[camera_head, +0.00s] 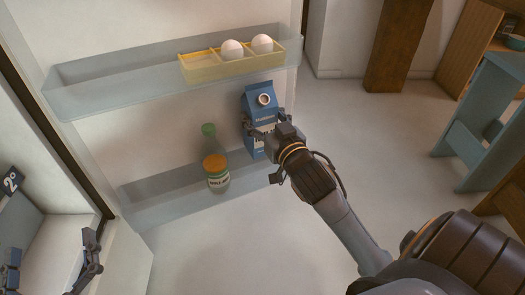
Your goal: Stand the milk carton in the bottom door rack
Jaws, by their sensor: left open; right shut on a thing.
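The blue milk carton (259,96) has a gable top and a round white cap. My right gripper (265,130) is shut on it and partly covers its front. The carton is upright at the right part of the bottom door rack (150,207), a clear bin on the open fridge door. Its lower end is at the rack, but I cannot tell whether it rests on the rack floor. My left gripper (50,272) is open and empty at the lower left, in front of the fridge interior.
A bottle with a green cap (208,130) and a jar with an orange lid (215,163) stand mid-rack, left of the carton. The upper door rack (100,93) holds a yellow egg tray (197,69) with two eggs. A blue stool (490,110) stands at the right.

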